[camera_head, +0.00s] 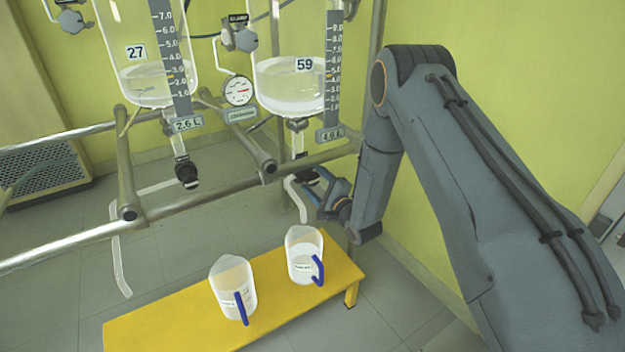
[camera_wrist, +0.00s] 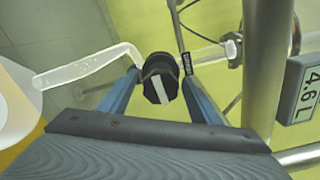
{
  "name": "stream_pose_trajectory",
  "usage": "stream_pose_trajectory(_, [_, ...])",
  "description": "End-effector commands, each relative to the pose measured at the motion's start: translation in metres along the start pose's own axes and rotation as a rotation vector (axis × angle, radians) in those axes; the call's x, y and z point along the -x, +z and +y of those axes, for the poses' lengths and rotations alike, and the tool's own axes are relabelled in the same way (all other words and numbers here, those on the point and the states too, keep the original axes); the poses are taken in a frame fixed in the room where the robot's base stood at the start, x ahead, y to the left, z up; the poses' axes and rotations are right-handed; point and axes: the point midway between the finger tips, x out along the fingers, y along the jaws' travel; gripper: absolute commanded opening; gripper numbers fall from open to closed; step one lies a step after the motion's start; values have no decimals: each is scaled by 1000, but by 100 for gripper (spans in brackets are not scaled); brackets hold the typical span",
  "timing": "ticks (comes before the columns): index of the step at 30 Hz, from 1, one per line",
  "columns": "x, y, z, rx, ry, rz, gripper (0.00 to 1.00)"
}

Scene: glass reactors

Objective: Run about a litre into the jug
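Reactor 59 (camera_head: 290,88) is a glass vessel holding some liquid, with a 4.6 L readout (camera_head: 329,134) that also shows in the wrist view (camera_wrist: 303,90). Its black valve knob with a white bar (camera_wrist: 159,88) lies between the fingers of my gripper (camera_wrist: 160,95). The fingers are apart on either side of it, with narrow gaps. In the head view my gripper (camera_head: 322,190) is below this reactor. A translucent outlet tube (camera_wrist: 90,66) ends above the right jug (camera_head: 303,262), which stands upright on the yellow bench (camera_head: 160,325) with a blue handle. Its contents are unclear.
Reactor 27 (camera_head: 145,80), reading 2.6 L (camera_head: 187,124), hangs at left with its own black valve knob (camera_head: 187,172). A second jug (camera_head: 232,285) stands left on the bench. Metal rails (camera_head: 75,238) cross in front. A pressure gauge (camera_head: 239,91) is between the reactors.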

Motion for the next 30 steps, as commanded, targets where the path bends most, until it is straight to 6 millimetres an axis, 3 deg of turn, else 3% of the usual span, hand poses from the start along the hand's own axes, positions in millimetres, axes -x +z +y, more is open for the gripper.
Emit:
stream_pose_trajectory(8, [5, 0, 0, 0, 0, 0, 57])
stream_pose_trajectory(21, [68, -1, 0, 0, 0, 2, 57])
stream_pose_trajectory(30, [78, 0, 0, 0, -1, 0, 57])
